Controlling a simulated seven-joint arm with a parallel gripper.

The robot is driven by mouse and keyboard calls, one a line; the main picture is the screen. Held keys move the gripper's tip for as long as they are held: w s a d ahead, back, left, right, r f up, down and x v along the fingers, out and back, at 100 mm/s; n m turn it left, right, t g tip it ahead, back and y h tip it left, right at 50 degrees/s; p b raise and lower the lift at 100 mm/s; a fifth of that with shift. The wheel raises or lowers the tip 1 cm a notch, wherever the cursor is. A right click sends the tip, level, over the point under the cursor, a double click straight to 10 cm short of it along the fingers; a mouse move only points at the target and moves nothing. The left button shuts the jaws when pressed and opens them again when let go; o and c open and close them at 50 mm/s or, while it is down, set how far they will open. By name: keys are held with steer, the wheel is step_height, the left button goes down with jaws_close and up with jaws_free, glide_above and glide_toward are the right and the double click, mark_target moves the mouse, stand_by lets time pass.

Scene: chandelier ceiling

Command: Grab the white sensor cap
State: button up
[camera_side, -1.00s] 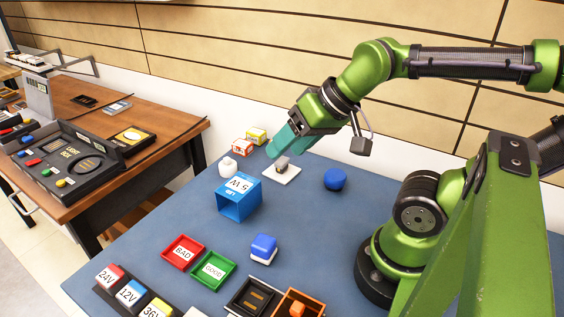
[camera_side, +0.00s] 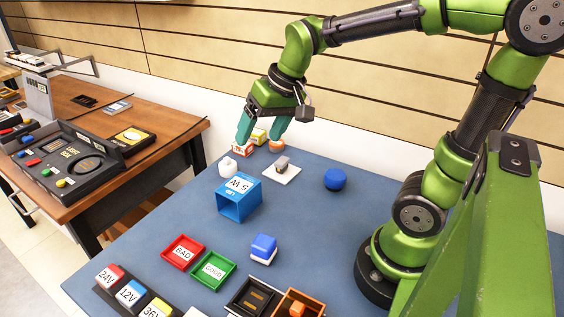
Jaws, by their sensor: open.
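A small white rounded piece (camera_side: 228,167), which looks like the white sensor cap, stands on the blue table left of the white square plate and behind the blue box. My gripper (camera_side: 260,141) is open, with its teal fingers spread and pointing down near the table's back edge. It is behind and to the right of the white piece, apart from it. Small boxes, one red and white (camera_side: 241,150) and one yellow (camera_side: 258,136), show around and between the fingers. An orange item (camera_side: 277,147) shows by the right fingertip; I cannot tell whether they touch.
A white plate (camera_side: 293,174) bears a small grey part (camera_side: 282,163). A blue box (camera_side: 239,197) and blue ball (camera_side: 335,179) stand nearby. Red (camera_side: 183,252) and green (camera_side: 213,269) trays and a blue-topped block (camera_side: 264,248) are nearer. The table's middle is mostly clear.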

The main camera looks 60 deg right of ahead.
steer(key=w+d+f+g, duration=0.25)
steer(key=w+d, duration=0.25)
steer(key=w, duration=0.5)
steer(key=n+g+h, duration=0.2)
glide_above(227, 158)
step_height(227, 158, down, 3)
steer(key=shift+y, duration=0.3)
step_height(227, 158, down, 12)
steer(key=shift+d+r, duration=0.15)
steer(key=f, duration=0.5)
steer(key=shift+a+f, duration=0.2)
steer(key=shift+f, duration=0.1)
steer(key=c, duration=0.9)
